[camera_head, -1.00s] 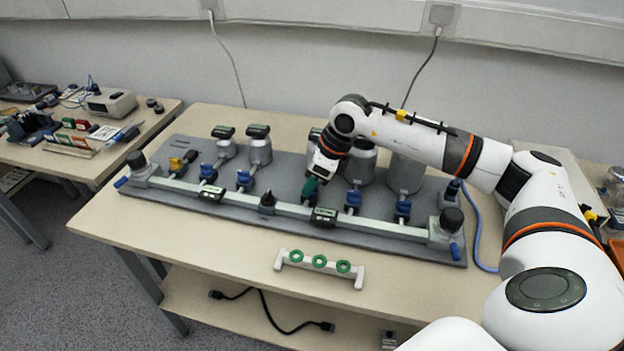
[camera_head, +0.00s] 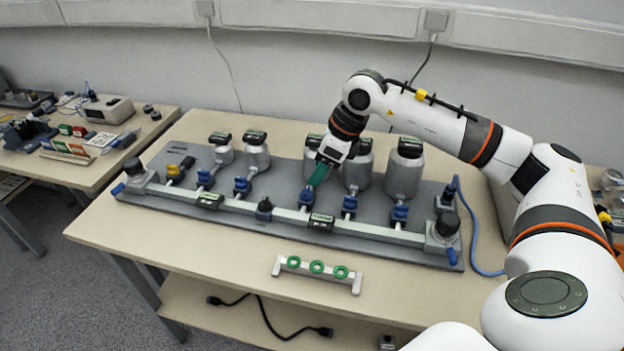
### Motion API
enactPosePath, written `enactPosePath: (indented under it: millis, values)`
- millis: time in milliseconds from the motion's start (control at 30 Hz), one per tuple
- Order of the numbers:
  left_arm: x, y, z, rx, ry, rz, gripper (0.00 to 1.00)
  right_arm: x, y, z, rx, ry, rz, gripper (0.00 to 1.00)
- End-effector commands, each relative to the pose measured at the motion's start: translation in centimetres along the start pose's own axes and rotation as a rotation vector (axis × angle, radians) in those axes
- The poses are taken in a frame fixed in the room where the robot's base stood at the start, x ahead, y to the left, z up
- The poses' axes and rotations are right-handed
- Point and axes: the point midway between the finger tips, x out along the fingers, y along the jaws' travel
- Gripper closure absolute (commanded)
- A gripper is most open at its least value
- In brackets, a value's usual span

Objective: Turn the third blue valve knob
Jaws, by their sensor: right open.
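Several blue valve knobs sit in a row along the grey panel (camera_head: 385,250), below metal canisters. From the left they are the first knob (camera_head: 206,178), the second knob (camera_head: 242,186), the third blue valve knob (camera_head: 306,198), the fourth knob (camera_head: 349,205) and the fifth knob (camera_head: 399,213). My right gripper (camera_head: 313,185) has green fingers pointing down and left, with tips just above the third knob. It is open. I cannot tell whether the tips touch the knob. My left gripper is not in view.
A yellow valve knob (camera_head: 174,170) is at the panel's left end. A pale rail with black end knobs (camera_head: 446,225) runs in front of the knobs. A small rack with green rings (camera_head: 317,268) stands on the table's front. The table's front left is bare.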

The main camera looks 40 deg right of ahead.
Motion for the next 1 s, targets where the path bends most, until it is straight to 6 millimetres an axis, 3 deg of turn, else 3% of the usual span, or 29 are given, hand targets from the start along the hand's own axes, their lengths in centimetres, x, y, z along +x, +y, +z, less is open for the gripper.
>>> enactPosePath:
  millis: [100, 300, 833, 1000]
  values:
    - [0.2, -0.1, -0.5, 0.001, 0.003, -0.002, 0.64, -2.5, 0.1, 0.0, 0.0, 0.002, 0.002, 0.51]
    - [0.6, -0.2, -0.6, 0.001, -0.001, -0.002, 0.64, -4.9, 0.0, 0.0, 0.0, 0.0, 0.001, 0.51]
    - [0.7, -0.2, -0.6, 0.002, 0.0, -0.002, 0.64, -5.4, 0.0, 0.0, 0.0, 0.0, 0.0, 0.51]
    - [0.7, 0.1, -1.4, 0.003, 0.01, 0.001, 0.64, -5.4, 0.0, 0.0, 0.0, 0.0, -0.001, 0.51]
